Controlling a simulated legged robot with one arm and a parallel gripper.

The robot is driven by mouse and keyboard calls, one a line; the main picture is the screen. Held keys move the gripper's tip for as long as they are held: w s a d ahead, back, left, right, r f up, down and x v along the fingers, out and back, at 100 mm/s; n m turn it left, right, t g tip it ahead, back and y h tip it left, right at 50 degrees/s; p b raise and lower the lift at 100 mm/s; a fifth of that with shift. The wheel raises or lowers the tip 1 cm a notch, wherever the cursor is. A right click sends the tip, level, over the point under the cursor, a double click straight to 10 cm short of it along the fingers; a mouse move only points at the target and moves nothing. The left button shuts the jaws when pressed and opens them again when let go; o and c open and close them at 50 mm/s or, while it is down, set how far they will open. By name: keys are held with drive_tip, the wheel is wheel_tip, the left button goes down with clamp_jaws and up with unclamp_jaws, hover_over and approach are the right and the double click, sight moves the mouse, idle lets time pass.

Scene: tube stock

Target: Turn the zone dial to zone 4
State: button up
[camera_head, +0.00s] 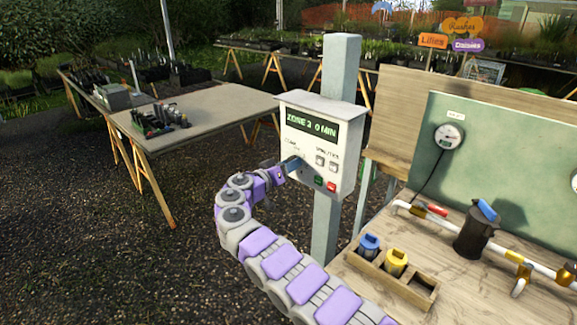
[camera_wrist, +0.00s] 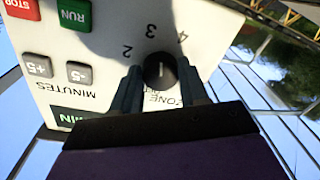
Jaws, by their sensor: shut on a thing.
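The zone dial (camera_wrist: 160,71) is a black round knob with a white pointer mark on the controller's face. The numbers 2, 3 and 4 show around it, upside down in the wrist view. My gripper (camera_wrist: 163,82) has one finger on each side of the dial and is shut on it. In the head view my gripper (camera_head: 289,166) reaches the lower left of the white controller box (camera_head: 345,160) and hides the dial. The display (camera_head: 311,128) reads "ZONE 3 0 MIN".
Two grey minutes buttons (camera_wrist: 79,72), a green RUN button (camera_wrist: 73,13) and a red STOP button (camera_wrist: 22,8) sit near the dial. The box is on a grey post (camera_head: 339,75). A bench with a wooden tray (camera_head: 388,280) stands at right.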

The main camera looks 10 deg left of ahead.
drive_tip(key=shift+a+f+m, duration=0.1)
drive_tip(key=shift+f+m, duration=0.1)
drive_tip(key=shift+m, duration=1.65)
drive_tip(key=shift+f+m, duration=0.2)
drive_tip(key=shift+m, duration=1.65)
drive_tip(key=shift+r, duration=0.1)
drive_tip(key=o, duration=0.9)
drive_tip(key=shift+w+a, duration=0.1)
drive_tip(key=shift+w, duration=0.15)
drive_tip(key=shift+c, duration=0.2)
drive_tip(key=shift+o, duration=1)
drive_tip(key=shift+s+r, duration=0.1)
drive_tip(key=shift+s, duration=0.05)
drive_tip(key=shift+s, duration=0.1)
